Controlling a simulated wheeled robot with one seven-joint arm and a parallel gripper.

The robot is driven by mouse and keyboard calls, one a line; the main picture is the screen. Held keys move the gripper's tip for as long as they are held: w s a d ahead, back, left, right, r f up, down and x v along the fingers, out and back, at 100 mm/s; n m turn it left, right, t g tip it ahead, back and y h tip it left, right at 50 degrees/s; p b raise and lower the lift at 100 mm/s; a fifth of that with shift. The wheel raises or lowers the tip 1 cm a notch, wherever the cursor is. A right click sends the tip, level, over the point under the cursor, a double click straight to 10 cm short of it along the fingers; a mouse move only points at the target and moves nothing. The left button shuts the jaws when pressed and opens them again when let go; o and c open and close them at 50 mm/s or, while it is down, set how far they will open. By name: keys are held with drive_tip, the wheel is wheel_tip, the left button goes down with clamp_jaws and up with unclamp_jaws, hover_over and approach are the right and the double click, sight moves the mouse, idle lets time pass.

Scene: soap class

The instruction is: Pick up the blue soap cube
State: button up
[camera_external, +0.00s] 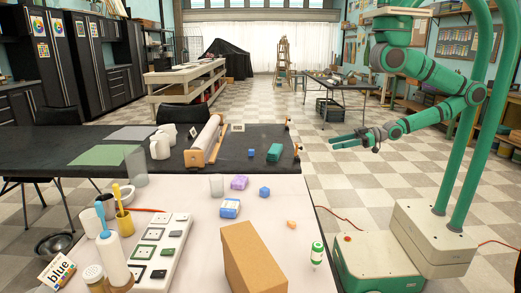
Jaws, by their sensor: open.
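A small blue cube (264,192) sits on the near white table, right of a purple block (239,182). A larger blue block with a pale band (230,208) lies to its left and nearer the camera. Another small dark blue piece (251,153) is on the black table behind. My gripper (334,142) is open and empty, pointing left. It is in the air off the right side of the tables, apart from the blue cube.
A cardboard box (254,258) stands at the white table's front.

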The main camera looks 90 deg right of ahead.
drive_tip(key=m+g, duration=0.1)
drive_tip(key=g, duration=0.1)
approach(255, 155)
drive_tip(key=r, duration=0.1)
drive_tip(key=s+r, duration=0.1)
drive_tip(key=r, duration=0.2)
drive_tip(key=shift+s+a+r, duration=0.2)
drive_tip(key=shift+s+a, duration=0.1)
drive_tip(key=shift+a, duration=0.1)
drive_tip(key=shift+w+d+n+g, duration=0.1)
drive_tip(key=shift+w+n+g, duration=0.4)
drive_tip(key=shift+w, duration=0.25)
drive_tip(key=x, duration=1)
drive_tip(key=shift+w+d+f, duration=0.2)
drive_tip(key=shift+w, duration=0.1)
drive_tip(key=shift+c, duration=0.7)
drive_tip(key=c, duration=1)
